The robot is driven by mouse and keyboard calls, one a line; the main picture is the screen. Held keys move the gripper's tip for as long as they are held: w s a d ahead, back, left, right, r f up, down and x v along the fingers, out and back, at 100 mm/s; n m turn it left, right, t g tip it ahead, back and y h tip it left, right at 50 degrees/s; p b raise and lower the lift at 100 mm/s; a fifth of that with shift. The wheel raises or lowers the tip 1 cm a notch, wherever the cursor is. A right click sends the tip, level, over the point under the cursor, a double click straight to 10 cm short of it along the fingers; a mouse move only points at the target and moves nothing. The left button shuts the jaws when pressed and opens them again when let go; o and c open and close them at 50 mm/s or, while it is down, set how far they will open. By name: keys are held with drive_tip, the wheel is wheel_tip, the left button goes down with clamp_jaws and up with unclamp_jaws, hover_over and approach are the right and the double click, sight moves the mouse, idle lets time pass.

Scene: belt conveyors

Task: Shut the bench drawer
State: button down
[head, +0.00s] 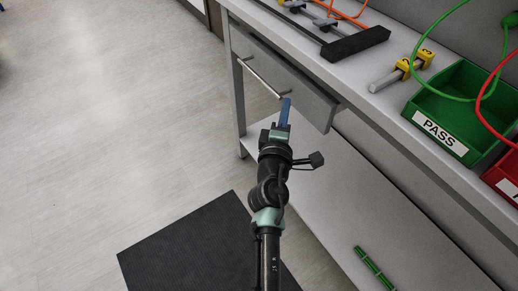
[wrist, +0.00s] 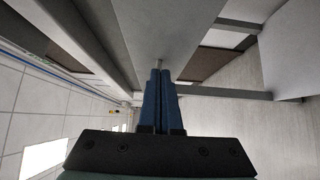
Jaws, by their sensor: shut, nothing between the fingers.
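The bench drawer (head: 300,92) is a grey panel under the bench top with a thin bar handle (head: 258,76). Its right end stands out a little from the bench, so it looks partly open. My gripper (head: 287,101) is shut and empty, with its blue fingers at the right end of the handle, in front of the drawer. In the wrist view, the closed fingers (wrist: 161,73) point at a broad grey panel (wrist: 165,30), likely the drawer front, with a small light rod end at their tips. I cannot tell whether they touch it.
The bench top (head: 375,103) carries a green PASS bin (head: 462,100), a red bin (head: 505,178), a black bar (head: 355,43), a yellow-marked part (head: 405,70) and cables. A lower shelf (head: 330,205) holds a green strip (head: 375,267). A dark mat (head: 190,250) lies on open floor.

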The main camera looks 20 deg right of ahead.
drive_tip(key=w+a+v, duration=0.1)
drive_tip(key=v, duration=1)
drive_tip(key=w+a+r+m+t, duration=0.1)
drive_tip(key=a+r+m+t, duration=0.15)
drive_tip(key=r, duration=0.65)
drive_tip(key=a+r+m+t, duration=0.1)
drive_tip(key=r+m, duration=0.3)
drive_tip(key=r, duration=0.5)
drive_tip(key=w+a+r+m+t, duration=0.1)
drive_tip(key=r+m, duration=0.2)
drive_tip(key=r, duration=0.6)
drive_tip(key=s+a+r+m+t+y+p, duration=0.1)
drive_tip(key=s+a+r+t+y, duration=0.15)
drive_tip(key=s+r, duration=0.45)
drive_tip(key=s+a+r+m+t+y+p, duration=0.1)
drive_tip(key=s+a+r+t+y, duration=0.2)
drive_tip(key=r, duration=0.7)
drive_tip(key=s+a+r+m+t+y+p, duration=0.1)
drive_tip(key=s+a+r+y, duration=0.25)
drive_tip(key=r, duration=0.55)
wheel_tip(320, 180, up, 23)
drive_tip(key=p, duration=2.3)
drive_tip(key=shift+w+a+h+p, duration=0.25)
drive_tip(key=shift+a+h+p, duration=0.15)
drive_tip(key=shift+r, duration=0.15)
